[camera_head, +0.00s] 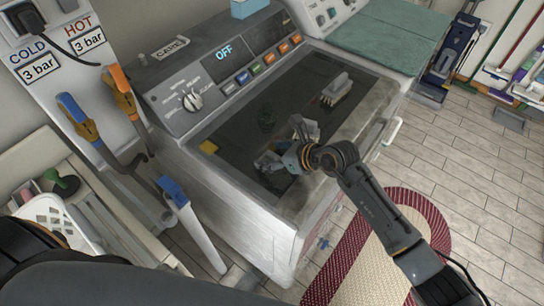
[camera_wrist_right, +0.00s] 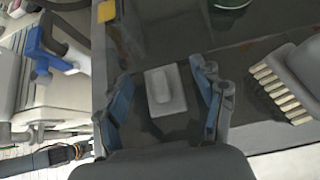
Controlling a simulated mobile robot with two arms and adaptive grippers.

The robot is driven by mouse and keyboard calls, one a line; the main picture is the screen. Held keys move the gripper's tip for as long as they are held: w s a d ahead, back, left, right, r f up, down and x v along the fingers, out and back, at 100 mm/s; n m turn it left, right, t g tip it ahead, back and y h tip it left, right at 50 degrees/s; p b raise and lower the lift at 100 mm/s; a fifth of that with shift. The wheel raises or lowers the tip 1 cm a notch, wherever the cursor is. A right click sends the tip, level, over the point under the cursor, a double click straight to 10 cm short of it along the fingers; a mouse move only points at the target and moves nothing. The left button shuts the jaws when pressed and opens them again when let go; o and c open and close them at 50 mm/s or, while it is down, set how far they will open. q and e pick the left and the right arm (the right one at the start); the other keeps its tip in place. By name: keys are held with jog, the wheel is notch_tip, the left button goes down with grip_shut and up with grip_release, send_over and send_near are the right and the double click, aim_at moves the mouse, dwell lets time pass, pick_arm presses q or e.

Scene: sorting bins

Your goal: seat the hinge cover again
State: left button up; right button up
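A small light grey piece with a raised middle, which looks like the hinge cover (camera_wrist_right: 166,92), lies on the dark top of the machine in the right wrist view. My right gripper (camera_wrist_right: 164,98) is open, with one blue-grey finger on each side of the piece and a gap to both. In the head view my right gripper (camera_head: 287,147) reaches down over the dark glass top (camera_head: 240,130) near the machine's front. There the gripper largely hides the piece, and I cannot make it out clearly. My left gripper does not show. The seat for the cover cannot be made out.
A brush (camera_head: 336,90) with pale bristles lies on the glass; it also shows in the wrist view (camera_wrist_right: 290,80). A yellow pad (camera_head: 208,147) lies near the left edge. A control panel (camera_head: 222,75) stands behind.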

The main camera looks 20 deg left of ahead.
jog(key=c, duration=0.9)
